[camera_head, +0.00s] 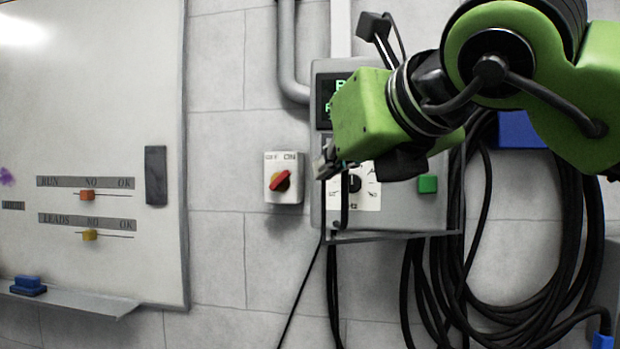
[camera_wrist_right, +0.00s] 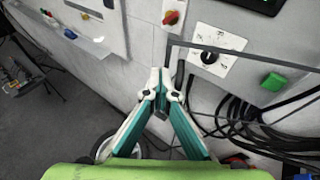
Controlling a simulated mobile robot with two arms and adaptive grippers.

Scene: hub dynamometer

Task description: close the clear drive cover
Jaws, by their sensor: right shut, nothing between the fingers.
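The grey drive control box (camera_head: 400,220) is on the wall, with a dial on a white plate (camera_head: 366,187) and a green button (camera_head: 427,185). A thin grey edge (camera_wrist_right: 245,56) crosses in front of the box in the right wrist view; it may be the frame of the clear cover, but I cannot tell its angle. My right arm hides much of the box's upper part in the head view. My right gripper (camera_wrist_right: 159,97) is shut and empty. In the head view its tips (camera_head: 325,162) are in front of the box's left side. My left gripper is not in view.
A red rotary switch (camera_head: 280,181) is on the wall left of the box. A whiteboard (camera_head: 90,120) with sliders is farther left. Black cables (camera_head: 475,270) hang below and right of the box. The wall between whiteboard and switch is clear.

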